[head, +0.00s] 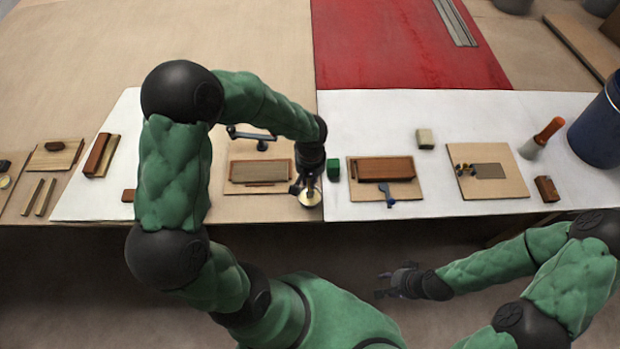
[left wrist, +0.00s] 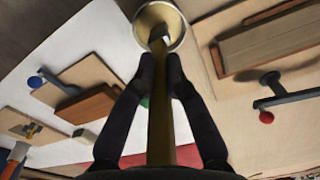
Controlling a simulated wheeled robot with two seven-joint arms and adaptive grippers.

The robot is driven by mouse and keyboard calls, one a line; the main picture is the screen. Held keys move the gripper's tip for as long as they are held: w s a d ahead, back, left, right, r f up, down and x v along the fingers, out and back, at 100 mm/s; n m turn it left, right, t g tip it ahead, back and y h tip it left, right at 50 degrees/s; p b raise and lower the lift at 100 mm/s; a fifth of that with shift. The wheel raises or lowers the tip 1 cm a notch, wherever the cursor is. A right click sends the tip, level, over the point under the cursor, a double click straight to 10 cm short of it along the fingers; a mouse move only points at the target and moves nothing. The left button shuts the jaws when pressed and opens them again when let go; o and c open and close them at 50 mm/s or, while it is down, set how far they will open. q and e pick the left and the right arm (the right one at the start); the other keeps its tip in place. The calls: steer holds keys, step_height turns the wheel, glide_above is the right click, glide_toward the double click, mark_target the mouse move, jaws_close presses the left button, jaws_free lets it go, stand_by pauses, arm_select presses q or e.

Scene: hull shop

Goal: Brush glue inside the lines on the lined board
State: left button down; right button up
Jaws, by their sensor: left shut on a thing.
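My left gripper (head: 307,188) is shut on a brass-coloured brush handle (left wrist: 160,115), which runs between its dark fingers in the left wrist view. The handle's far end is at a round, brass-rimmed pot (left wrist: 160,22); I cannot tell whether the brush tip touches its contents. My right gripper (head: 384,284) is open and empty, low in front of the table.
A clamp-like tool (head: 250,136) lies at the board's back edge. A green block (head: 333,169) sits just right of it. Further right are two more boards (head: 412,192) (head: 515,188), an orange-handled tool (head: 548,131) and a blue bin (head: 600,125). Wooden pieces lie left.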

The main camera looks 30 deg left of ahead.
arm_select(q)
steer(key=shift+r+p, duration=2.25)
steer(key=shift+r, duration=1.25)
